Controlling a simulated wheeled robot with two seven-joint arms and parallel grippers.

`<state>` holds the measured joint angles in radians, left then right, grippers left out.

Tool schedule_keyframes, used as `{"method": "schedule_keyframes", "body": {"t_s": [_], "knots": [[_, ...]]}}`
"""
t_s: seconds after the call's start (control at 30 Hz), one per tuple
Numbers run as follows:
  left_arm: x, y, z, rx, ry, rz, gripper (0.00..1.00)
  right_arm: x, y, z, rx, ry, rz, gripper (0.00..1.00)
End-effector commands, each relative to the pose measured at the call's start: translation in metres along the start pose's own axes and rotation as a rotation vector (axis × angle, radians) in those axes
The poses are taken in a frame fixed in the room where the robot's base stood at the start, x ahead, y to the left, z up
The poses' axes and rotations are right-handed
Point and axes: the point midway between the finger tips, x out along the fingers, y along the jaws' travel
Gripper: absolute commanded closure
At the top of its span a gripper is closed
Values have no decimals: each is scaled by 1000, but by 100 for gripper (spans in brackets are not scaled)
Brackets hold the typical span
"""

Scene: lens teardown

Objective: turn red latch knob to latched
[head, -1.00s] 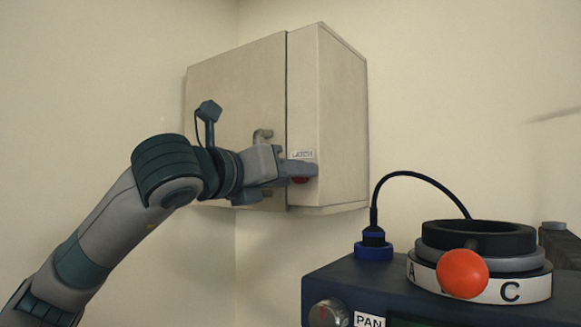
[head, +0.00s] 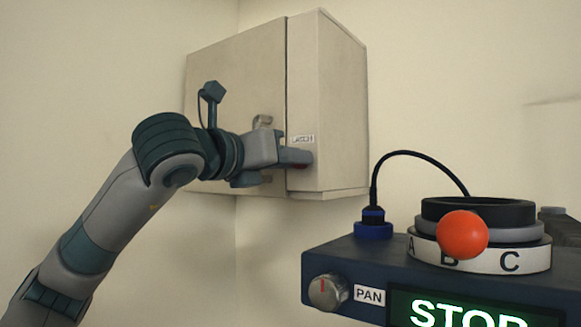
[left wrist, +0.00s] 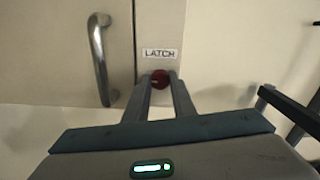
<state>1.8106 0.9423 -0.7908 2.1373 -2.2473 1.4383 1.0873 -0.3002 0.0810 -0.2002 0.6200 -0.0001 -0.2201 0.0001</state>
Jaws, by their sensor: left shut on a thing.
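The red latch knob (left wrist: 160,80) sits under a white LATCH label (left wrist: 160,54) on the wall cabinet (head: 330,110). My left gripper (left wrist: 160,84) is shut on the knob, with one finger on each side of it in the left wrist view. In the head view the left gripper (head: 298,158) reaches the cabinet's front just below the label, and its fingers hide most of the knob. The knob's exact turn angle is hard to tell. My right gripper is not in view.
A metal door handle (left wrist: 100,60) is left of the knob. A dark console (head: 330,260) at the lower right carries a PAN knob (head: 327,292), a lettered ring (head: 510,261), a red-orange ball (head: 462,234), a black cable (head: 415,154) and a lit STOP display (head: 468,312).

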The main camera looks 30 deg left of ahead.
Motion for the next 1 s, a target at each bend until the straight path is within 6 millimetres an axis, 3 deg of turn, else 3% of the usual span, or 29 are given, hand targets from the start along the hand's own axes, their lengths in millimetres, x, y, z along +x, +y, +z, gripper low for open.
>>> {"method": "schedule_keyframes", "body": {"t_s": [0.03, 0.4, 1.0], "knots": [[0, 0, -5, 19, -1, -2, 99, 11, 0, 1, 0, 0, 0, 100], [0, 0, -6, 282, -2, -2, 99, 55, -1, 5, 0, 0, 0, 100], [0, -2, -3, 854, 0, 0, 99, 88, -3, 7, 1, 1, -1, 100]]}}
